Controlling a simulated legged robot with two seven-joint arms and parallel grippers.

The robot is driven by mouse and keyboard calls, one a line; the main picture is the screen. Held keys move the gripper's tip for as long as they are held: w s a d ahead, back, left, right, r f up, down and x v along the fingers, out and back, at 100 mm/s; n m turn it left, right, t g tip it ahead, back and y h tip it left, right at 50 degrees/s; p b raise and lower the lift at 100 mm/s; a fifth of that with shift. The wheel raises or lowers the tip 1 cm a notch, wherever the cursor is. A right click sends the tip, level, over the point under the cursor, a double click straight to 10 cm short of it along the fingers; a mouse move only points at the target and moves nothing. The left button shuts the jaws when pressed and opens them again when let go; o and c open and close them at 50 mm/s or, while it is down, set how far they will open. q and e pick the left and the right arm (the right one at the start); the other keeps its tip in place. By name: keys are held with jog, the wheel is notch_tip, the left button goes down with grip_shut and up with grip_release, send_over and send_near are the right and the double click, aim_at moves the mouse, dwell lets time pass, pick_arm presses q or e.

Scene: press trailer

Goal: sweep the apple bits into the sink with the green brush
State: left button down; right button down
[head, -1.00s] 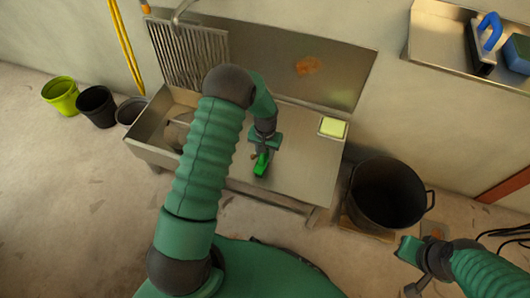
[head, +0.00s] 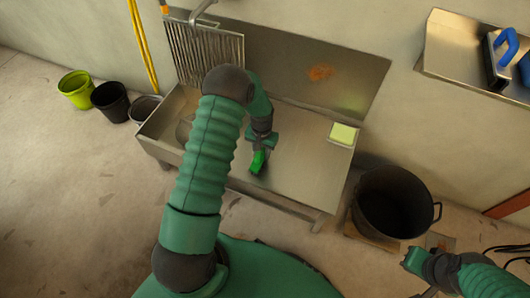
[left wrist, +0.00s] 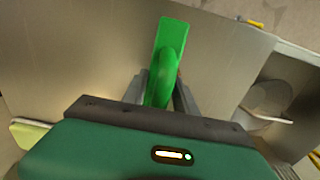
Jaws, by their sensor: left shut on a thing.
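My left gripper (head: 261,143) is shut on the green brush (head: 258,162) and holds it low over the left part of the steel drainboard (head: 300,165), close to the sink basin. The brush also shows in the left wrist view (left wrist: 166,65), between the fingers; I cannot tell whether it touches the steel. The sink basin (head: 150,130) is on the left, partly hidden by my left arm. I can make out no apple bits. My right gripper (head: 414,262) is low on the right, away from the sink; its jaws are too unclear to judge.
A yellow-green sponge (head: 343,134) lies at the drainboard's right end. A round pan-like thing (left wrist: 268,100) sits in the basin. A big black pot (head: 395,205) stands right of the sink, and buckets (head: 110,100) stand left. A wall shelf (head: 455,55) is at upper right.

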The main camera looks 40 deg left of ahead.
pick_arm(q)
jog(key=shift+s+a, duration=0.15)
jog(key=shift+a, duration=0.5)
jog(key=shift+s+a, duration=0.15)
jog(key=shift+a, duration=0.5)
jog(key=shift+s+a+p, duration=0.15)
jog(key=shift+a, duration=0.45)
jog(key=shift+s+a+p, duration=0.15)
jog(key=shift+a, duration=0.4)
jog(key=shift+a, duration=0.1)
jog(key=shift+s+a, duration=0.2)
jog(key=shift+a, duration=0.6)
jog(key=shift+s+a, duration=0.15)
jog(key=shift+a, duration=0.6)
jog(key=shift+s+a, duration=0.2)
jog(key=shift+a, duration=0.6)
jog(key=shift+a, duration=0.1)
jog(key=shift+s+a, duration=0.2)
jog(key=shift+a, duration=0.55)
jog(key=shift+s+a, duration=0.2)
jog(key=shift+a, duration=0.6)
jog(key=shift+s+a, duration=0.2)
jog(key=shift+a, duration=0.55)
jog(key=shift+a, duration=0.1)
